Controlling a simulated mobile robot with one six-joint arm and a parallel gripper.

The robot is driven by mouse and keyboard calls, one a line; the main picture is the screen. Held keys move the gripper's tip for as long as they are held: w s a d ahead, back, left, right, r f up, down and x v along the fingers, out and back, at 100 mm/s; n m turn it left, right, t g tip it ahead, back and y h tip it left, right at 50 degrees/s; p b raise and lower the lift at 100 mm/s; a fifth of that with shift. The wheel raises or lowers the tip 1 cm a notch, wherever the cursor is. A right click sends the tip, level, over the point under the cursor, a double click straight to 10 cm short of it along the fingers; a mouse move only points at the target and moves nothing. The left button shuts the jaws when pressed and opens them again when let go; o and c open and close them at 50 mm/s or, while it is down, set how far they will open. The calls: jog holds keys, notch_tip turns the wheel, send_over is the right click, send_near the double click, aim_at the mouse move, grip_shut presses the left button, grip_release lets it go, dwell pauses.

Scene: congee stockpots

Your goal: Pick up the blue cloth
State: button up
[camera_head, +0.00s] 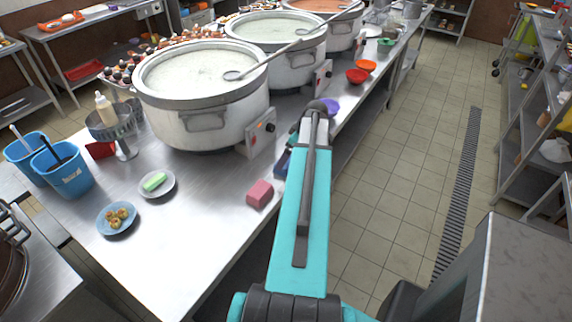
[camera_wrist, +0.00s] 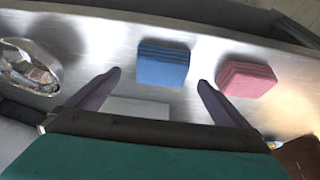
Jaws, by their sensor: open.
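The blue cloth (camera_wrist: 162,66), a folded stack, lies on the steel counter in the middle of the wrist view. My gripper (camera_wrist: 159,77) is open, with one dark fingertip to each side of the cloth in the picture and clear space between. Nothing is held. I cannot tell how high the fingertips are above the counter.
A pink folded cloth (camera_wrist: 246,78) lies just right of the blue one. A shiny metal container (camera_wrist: 28,68) stands at left. Large congee pots (camera_head: 203,92) stand behind on the counter.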

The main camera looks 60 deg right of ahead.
aim_at(286, 164)
jog(key=shift+w+f, duration=0.1)
jog(key=shift+p+x, duration=1.55)
jog(key=shift+x, duration=0.9)
jog(key=shift+a, duration=0.1)
jog(key=c, duration=1.2)
